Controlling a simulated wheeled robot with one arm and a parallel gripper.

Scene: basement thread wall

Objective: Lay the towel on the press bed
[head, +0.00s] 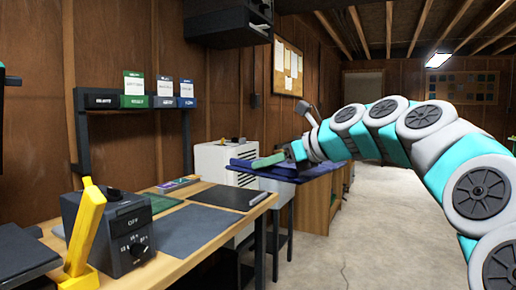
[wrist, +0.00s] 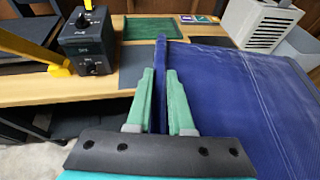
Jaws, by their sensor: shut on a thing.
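The blue towel (wrist: 235,85) fills the right side of the wrist view, with light stitch-like lines. My gripper (wrist: 160,75) has its green fingers shut on the towel's left edge, which stands up as a narrow fold between them. In the head view my gripper (head: 262,161) and the blue towel (head: 290,173) show beyond the wooden bench's far end. A dark flat plate (head: 22,255), apparently part of the press, is cut off at the left edge near a yellow lever (head: 88,232). I cannot tell which surface is the bed.
A control box (head: 110,230) marked OFF stands on the wooden bench (head: 222,225). Dark mats (head: 187,230) lie on it, with a shelf of labelled bins (head: 148,101) behind. A white cabinet (head: 214,160) stands near the towel. Concrete floor (head: 385,230) is clear at right.

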